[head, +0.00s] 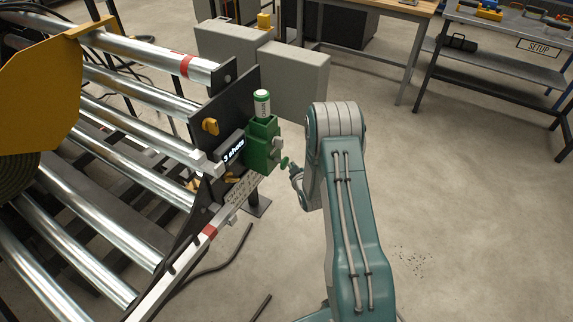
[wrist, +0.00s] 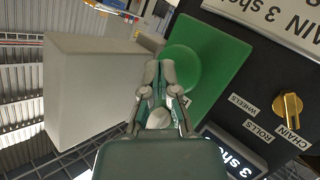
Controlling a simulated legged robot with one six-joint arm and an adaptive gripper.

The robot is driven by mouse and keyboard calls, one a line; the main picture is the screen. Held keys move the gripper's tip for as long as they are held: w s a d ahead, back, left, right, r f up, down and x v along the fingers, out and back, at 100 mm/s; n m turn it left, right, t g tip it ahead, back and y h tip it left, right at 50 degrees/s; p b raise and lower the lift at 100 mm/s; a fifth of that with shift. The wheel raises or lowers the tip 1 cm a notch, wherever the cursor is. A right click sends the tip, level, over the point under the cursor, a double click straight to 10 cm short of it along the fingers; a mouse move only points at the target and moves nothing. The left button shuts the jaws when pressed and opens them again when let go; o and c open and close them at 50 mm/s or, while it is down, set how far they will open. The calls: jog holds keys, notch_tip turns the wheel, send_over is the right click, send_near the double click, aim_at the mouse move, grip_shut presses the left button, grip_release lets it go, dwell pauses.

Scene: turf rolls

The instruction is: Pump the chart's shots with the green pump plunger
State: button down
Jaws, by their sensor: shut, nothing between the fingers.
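The green pump (head: 262,143) is mounted on a dark panel, with a white and green reservoir (head: 262,104) on top. Its round green plunger (head: 284,162) faces my arm, and in the wrist view the plunger (wrist: 184,66) lies just beyond my fingertips. My gripper (head: 293,169) is shut and empty in front of the plunger; the wrist view shows its fingertips (wrist: 160,74) overlapping the plunger's left part. I cannot tell whether they touch. A display (head: 234,148) reads "3 shots". The chart (wrist: 283,22) is partly cut off; "AIN 3 sho" is readable.
A yellow selector knob (wrist: 289,109) appears to point at the CHAIN label, beside WHEELS and ROLLS. Grey boxes (head: 291,80) stand behind the pump. Metal rollers (head: 120,90) fill the left. Open floor (head: 450,200) lies right, with benches behind.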

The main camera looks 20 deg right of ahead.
jog(key=shift+s+d, duration=0.2)
jog(key=shift+s, duration=0.05)
jog(key=s+d, duration=0.1)
jog(key=s, duration=0.1)
jog(key=s+d, duration=0.2)
dwell(0.5)
dwell(0.7)
